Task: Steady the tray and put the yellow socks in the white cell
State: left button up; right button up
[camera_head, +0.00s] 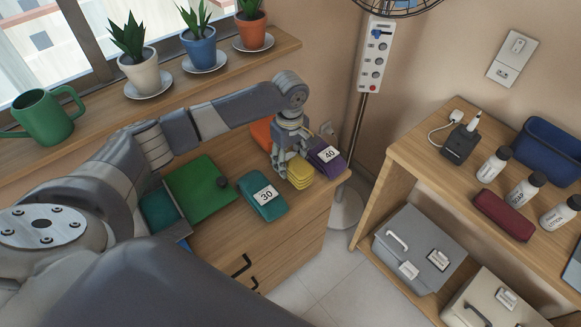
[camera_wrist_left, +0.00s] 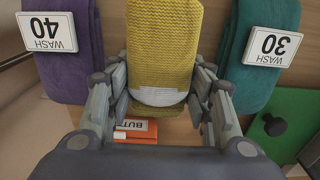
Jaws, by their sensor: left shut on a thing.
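A yellow knitted bundle (camera_head: 300,172), which looks like the yellow socks, lies on the wooden cabinet top between a teal folded cloth and a purple one. In the left wrist view the yellow bundle (camera_wrist_left: 163,45) has a white band at its near end. My left gripper (camera_head: 291,160) reaches down over it, shut on it with one finger on each side. In the left wrist view its fingers (camera_wrist_left: 162,90) flank the banded end. I cannot make out a tray with a white cell. My right gripper is not in view.
The teal cloth (camera_head: 262,196) carries a 30 label, the purple cloth (camera_head: 324,157) a 40 label. A green panel (camera_head: 198,180) with a black knob lies to the left. An orange item (camera_head: 262,132) is behind the gripper. A shelf with bottles (camera_head: 493,165) stands right.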

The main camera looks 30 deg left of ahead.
aim_at(290, 157)
pick_arm(q)
notch_tip(290, 157, up, 7)
jog(key=shift+f, duration=0.1)
dwell(0.3)
